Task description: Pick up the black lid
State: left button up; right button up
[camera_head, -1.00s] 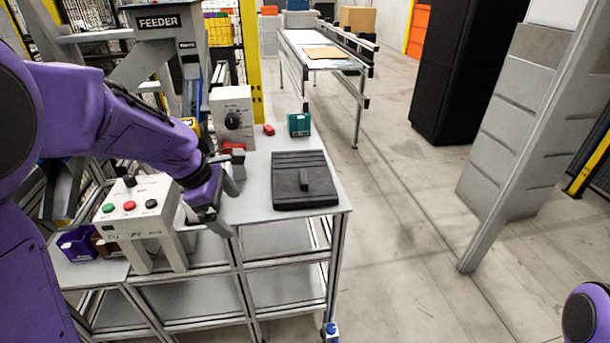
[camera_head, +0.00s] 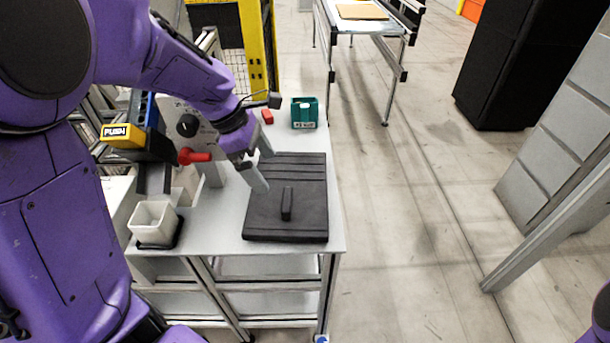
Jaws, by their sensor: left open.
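The black lid (camera_head: 300,220) is a flat, dark rectangular slab with ridges across its far part and a small raised handle (camera_head: 287,204) near its middle. It lies flat on the grey table (camera_head: 222,222), close to the table's right side. My left gripper (camera_head: 264,170) is open and empty, with its fingers pointing down over the far left part of the lid, left of and beyond the handle. Whether the fingertips touch the lid I cannot tell. My right gripper is not in view; only a bit of purple shows at the lower right edge.
A teal bin (camera_head: 304,113) and a small red block (camera_head: 267,117) stand at the table's far end. The floor right of the table is clear.

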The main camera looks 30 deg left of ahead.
aim_at(285, 198)
pick_arm(q)
jog(key=x, duration=0.4)
jog(key=shift+s+d+f+b, duration=0.1)
jog(key=shift+s+d+b, duration=0.05)
jog(key=shift+s+b, duration=0.25)
jog(key=x, duration=0.6)
jog(key=shift+w+d, duration=0.2)
jog(key=shift+s, duration=0.1)
jog(key=c, duration=1.3)
